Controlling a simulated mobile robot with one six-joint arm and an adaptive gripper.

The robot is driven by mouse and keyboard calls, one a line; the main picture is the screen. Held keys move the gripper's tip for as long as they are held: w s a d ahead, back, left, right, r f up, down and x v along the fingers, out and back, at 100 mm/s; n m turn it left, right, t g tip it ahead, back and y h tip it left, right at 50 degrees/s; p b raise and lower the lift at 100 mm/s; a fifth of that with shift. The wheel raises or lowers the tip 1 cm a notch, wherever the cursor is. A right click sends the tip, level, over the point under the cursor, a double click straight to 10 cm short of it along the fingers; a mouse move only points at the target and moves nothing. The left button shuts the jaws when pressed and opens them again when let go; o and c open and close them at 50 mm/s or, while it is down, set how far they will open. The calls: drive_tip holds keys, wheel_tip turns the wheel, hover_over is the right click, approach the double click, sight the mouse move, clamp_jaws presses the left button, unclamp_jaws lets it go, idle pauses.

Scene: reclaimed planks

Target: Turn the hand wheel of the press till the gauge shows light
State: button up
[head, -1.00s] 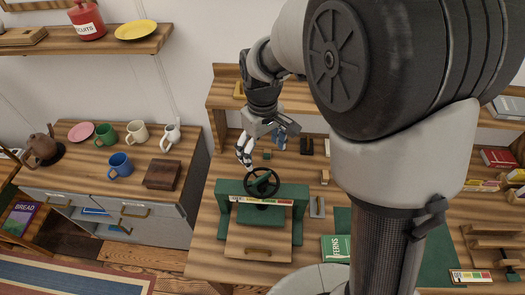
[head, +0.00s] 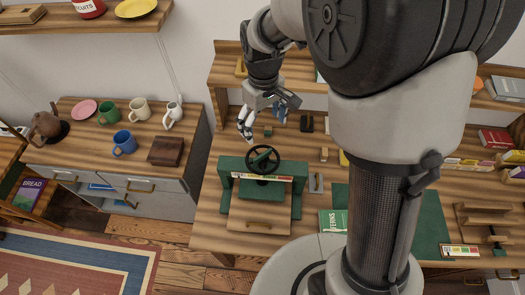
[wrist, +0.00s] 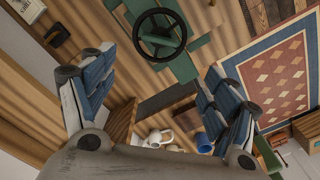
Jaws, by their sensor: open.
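The press (head: 229,165) is a green frame on the plank bench, with a wooden board below its crossbar. Its black hand wheel (head: 262,158) lies flat on top; it also shows in the wrist view (wrist: 160,12) with a green bar across it. The gauge (head: 262,177) is a coloured strip on the front of the crossbar; its lettering and reading are too small to tell. My gripper (head: 262,122) is open and empty, above and behind the wheel. In the wrist view its fingers (wrist: 158,75) are spread wide, and the wheel lies beyond them, apart.
A grey-fronted cabinet (head: 120,190) at left holds several mugs, a teapot (head: 46,125) and a dark wooden box (head: 166,151). On the bench right of the press are a green book (head: 332,221) and a green mat (head: 428,225). A patterned rug (head: 75,268) lies front left.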

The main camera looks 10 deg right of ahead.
sight(263, 154)
wheel_tip(263, 154, down, 15)
drive_tip(key=shift+r, duration=0.1)
idle(0.7)
drive_tip(key=shift+c, duration=0.4)
drive_tip(key=c, duration=1)
drive_tip(key=shift+m, duration=0.3)
drive_tip(key=m, duration=0.3)
drive_tip(key=shift+b, duration=0.35)
drive_tip(key=shift+m+b, duration=0.35)
drive_tip(key=shift+m, duration=1.65)
